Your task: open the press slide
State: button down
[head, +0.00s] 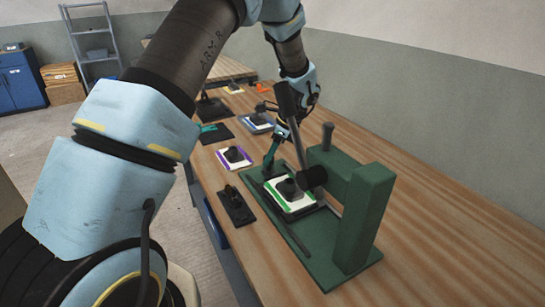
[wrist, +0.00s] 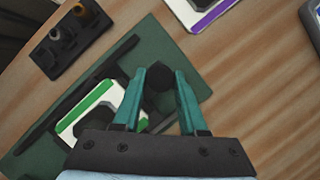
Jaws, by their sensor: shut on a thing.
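The green press stands on the wooden bench in the head view, with a thick upright (head: 365,215) and a dark lever. Its slide carries a white, green-edged mould (head: 290,208) with a dark piece on top, low beside the press head. The mould also shows in the wrist view (wrist: 100,90), partly hidden by my gripper. My gripper (head: 270,163) is at the far end of the slide. In the wrist view its teal fingers (wrist: 160,85) are shut on a black knob (wrist: 160,76), seemingly the slide's handle. How far the slide is out is hard to tell.
A dark block with pegs (head: 236,206) lies left of the press. The bench right of the press is clear.

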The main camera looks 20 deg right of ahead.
jog(key=shift+c, duration=2.2)
grip_release()
jog(key=b+v, duration=0.3)
jog(key=v, duration=0.7)
jog(key=shift+r, duration=0.4)
jog(key=shift+s+d, duration=0.1)
jog(key=s+a+n+g+h, duration=0.2)
jog(key=a+n, duration=0.8)
jog(key=a, duration=0.7)
jog(key=s+a+f+n+t+h, duration=0.1)
jog(key=s+a+f+n+h, duration=0.1)
jog(key=s+a+n, duration=0.9)
jog(key=a+n, duration=0.2)
jog(key=a, duration=0.1)
jog(key=shift+a+f+n, duration=0.25)
jog(key=shift+a+n, duration=0.1)
jog(key=shift+n, duration=0.05)
